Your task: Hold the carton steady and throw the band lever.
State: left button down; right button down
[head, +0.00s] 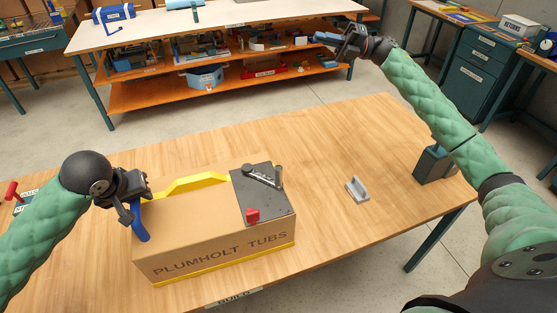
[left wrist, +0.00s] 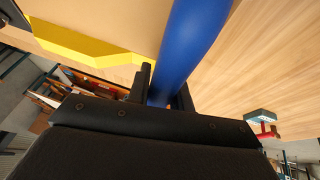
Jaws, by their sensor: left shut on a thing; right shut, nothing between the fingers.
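The carton (head: 190,230), brown and marked PLUMHOLT TUBS, sits on the wooden table with a yellow band around it. A dark plate (head: 262,194) on its right end carries a grey lever (head: 262,176) with an upright knob and a red block (head: 253,215). My left gripper (head: 138,207) is shut on a blue handle (head: 140,224) at the carton's left end. The blue handle (left wrist: 187,45) fills the space between the fingers in the left wrist view. My right gripper (head: 340,40) is raised beyond the table's far edge, shut and empty, away from the lever.
A small grey bracket (head: 356,189) lies on the table (head: 320,150) right of the carton. A dark green block-like object (head: 434,163) stands at the right edge, near my right arm. A red-handled item (head: 13,191) is at the far left. The table between carton and bracket is clear.

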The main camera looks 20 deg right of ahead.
jog(key=s+a+f+n+g+h, duration=0.2)
jog(key=s+a+f+g+h, duration=0.1)
jog(key=a+g, duration=0.3)
jog(key=s+a+f+n+g+h, duration=0.2)
jog(key=s+a+f+g+h, duration=0.1)
jog(key=a, duration=0.5)
jog(key=s+a+f+g+h, duration=0.1)
jog(key=s+a+f+h, duration=0.1)
jog(key=s+f+h, duration=0.3)
jog(key=s+a+f+g+h, duration=0.2)
jog(key=s+f+h, duration=0.3)
jog(key=s+f, duration=0.4)
jog(key=shift+a+f+m+h, duration=0.4)
jog(key=shift+a+f, duration=0.15)
jog(key=shift+f, duration=0.55)
